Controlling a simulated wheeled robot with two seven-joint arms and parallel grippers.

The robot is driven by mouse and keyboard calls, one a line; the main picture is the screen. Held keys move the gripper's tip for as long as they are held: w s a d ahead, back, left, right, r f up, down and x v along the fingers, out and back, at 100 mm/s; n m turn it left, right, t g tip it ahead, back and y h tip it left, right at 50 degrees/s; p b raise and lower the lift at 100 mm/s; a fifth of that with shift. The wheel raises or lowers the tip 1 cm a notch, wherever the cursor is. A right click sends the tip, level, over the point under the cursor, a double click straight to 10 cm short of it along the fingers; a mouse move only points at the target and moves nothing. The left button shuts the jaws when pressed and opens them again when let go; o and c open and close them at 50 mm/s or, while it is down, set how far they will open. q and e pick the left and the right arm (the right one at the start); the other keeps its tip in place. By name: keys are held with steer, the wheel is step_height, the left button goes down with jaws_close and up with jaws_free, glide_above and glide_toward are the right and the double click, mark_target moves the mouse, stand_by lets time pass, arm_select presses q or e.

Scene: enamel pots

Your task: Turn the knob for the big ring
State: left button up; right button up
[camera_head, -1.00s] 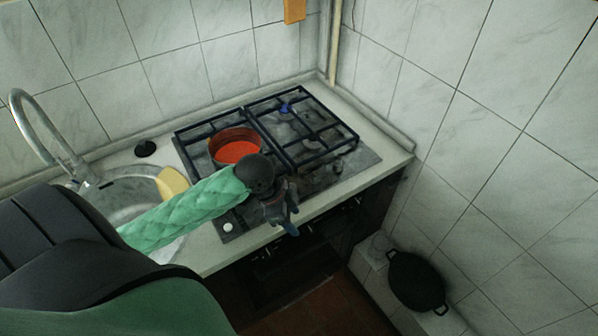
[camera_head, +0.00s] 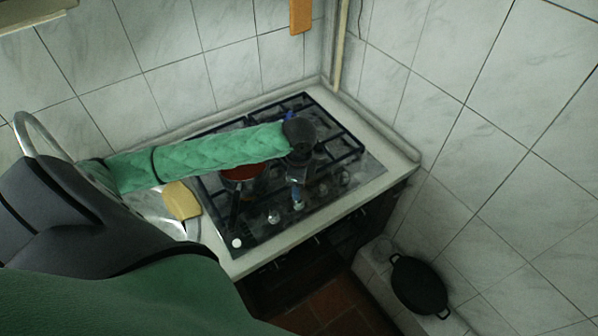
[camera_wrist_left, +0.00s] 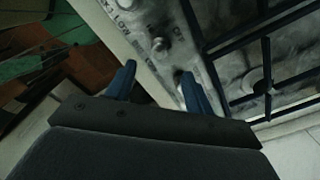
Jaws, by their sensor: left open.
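The gas hob (camera_head: 262,235) carries a row of metal knobs along its front edge, among them one at the left (camera_head: 273,216) and one further right (camera_head: 343,178). My right gripper is not in view.
A red-filled pot (camera_head: 240,178) stands on the left of the hob, partly behind my arm. Dark grates (camera_head: 345,140) cover the burners. A yellow sponge-like block (camera_head: 181,201) lies by the sink. A black pan (camera_head: 419,285) sits low at the right.

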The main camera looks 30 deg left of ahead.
arm_select(q)
step_height(320, 180, down, 6)
steer(key=p, duration=0.3)
steer(key=shift+r, duration=0.1)
steer(key=shift+f, duration=1)
steer(key=c, duration=1)
